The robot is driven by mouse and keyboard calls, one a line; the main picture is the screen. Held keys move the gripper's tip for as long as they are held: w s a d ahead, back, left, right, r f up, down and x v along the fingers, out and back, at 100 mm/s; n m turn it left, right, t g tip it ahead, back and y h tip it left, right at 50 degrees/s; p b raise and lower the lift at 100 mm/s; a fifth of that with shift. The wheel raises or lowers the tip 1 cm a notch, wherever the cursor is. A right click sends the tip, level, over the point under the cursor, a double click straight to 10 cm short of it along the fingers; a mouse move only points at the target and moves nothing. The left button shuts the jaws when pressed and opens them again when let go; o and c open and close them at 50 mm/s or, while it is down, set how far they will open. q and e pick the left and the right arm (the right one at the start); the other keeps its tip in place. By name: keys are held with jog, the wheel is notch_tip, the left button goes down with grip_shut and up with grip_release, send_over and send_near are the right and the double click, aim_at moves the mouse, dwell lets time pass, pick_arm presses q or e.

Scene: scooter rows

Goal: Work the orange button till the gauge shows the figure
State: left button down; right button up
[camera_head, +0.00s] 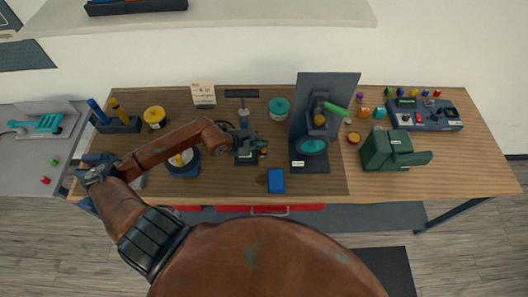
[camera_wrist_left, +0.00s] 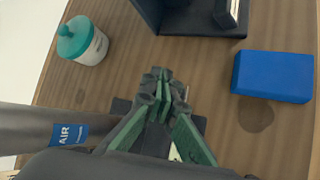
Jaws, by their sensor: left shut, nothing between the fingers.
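My left gripper (camera_head: 254,144) reaches in over the middle of the bench and points down at a small dark device (camera_head: 246,158). In the left wrist view its green fingers (camera_wrist_left: 163,80) are shut together with nothing between them. They cover most of a dark base (camera_wrist_left: 121,105) below them. Beside it is a grey cylinder with a blue AIR label (camera_wrist_left: 68,133). I cannot make out the orange button or a gauge reading; they may be hidden by the gripper. A pale card with dark print (camera_head: 204,93) stands at the back, too small to read. My right gripper is not in view.
A blue block (camera_head: 276,181) lies close in front of the gripper. A teal-lidded jar (camera_head: 279,108) stands behind, and a dark upright stand (camera_head: 325,88) stands to the right. Further right are a green machine (camera_head: 386,150) and a panel with coloured knobs (camera_head: 424,116).

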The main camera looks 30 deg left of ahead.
aim_at(264, 150)
pick_arm(q)
jog(key=shift+f, duration=0.5)
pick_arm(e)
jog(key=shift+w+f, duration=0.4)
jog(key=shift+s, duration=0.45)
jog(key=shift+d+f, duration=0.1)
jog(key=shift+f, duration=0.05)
pick_arm(q)
jog(key=shift+f+b, duration=0.4)
jog(key=shift+b, duration=0.2)
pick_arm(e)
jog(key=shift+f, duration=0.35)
pick_arm(q)
jog(key=shift+f+b, duration=0.4)
jog(key=shift+f, duration=0.05)
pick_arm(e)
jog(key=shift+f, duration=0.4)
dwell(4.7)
